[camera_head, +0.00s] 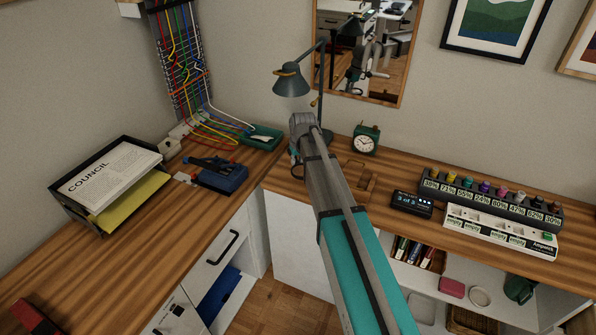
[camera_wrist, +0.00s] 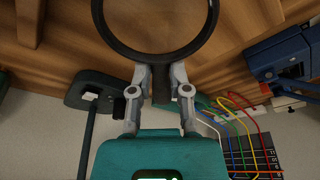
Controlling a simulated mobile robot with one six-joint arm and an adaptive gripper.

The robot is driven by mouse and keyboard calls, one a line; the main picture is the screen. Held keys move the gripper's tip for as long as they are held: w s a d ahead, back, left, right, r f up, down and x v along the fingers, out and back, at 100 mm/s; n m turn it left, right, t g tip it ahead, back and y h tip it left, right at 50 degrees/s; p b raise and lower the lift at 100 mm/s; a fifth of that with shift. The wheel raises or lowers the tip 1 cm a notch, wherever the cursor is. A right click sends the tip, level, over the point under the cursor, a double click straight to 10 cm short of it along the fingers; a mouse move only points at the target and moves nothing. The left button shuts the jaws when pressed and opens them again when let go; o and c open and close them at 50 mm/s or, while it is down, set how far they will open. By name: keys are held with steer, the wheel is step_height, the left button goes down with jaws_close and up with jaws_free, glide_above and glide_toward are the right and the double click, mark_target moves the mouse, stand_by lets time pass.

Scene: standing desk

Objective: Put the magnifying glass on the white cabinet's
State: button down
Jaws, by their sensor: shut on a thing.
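My gripper (camera_wrist: 161,78) is shut on the dark handle of the magnifying glass (camera_wrist: 161,90) in the wrist view. Its round black rim reaches past the fingertips to the top edge, where part of it is cut off. Wood shows through the lens. In the head view my arm hides most of the gripper and glass, near the back corner of the desk. The white cabinet (camera_head: 207,274) is under the left desk part, with a black handle on its front. A blue item shows in an opening lower down.
A desk lamp (camera_head: 291,82) stands close behind my gripper, with a green clock (camera_head: 366,139) to its right. A blue device (camera_head: 222,177), paper trays (camera_head: 110,178) and colored cables (camera_head: 188,75) are left. A bottle rack (camera_head: 488,200) is right. The left front desktop has bare wood.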

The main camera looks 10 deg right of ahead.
mark_target(297, 162)
steer(key=shift+w+f, duration=0.1)
stand_by(0.3)
steer(key=shift+w+f+b, duration=0.45)
steer(key=shift+f+b, duration=0.3)
steer(key=shift+s+f+b, duration=0.1)
steer(key=shift+f+b, duration=1.15)
steer(key=shift+f, duration=0.15)
steer(key=c, duration=0.6)
jaws_free()
steer(key=shift+r, duration=0.3)
steer(key=p+v, duration=0.7)
steer(key=shift+r, duration=0.2)
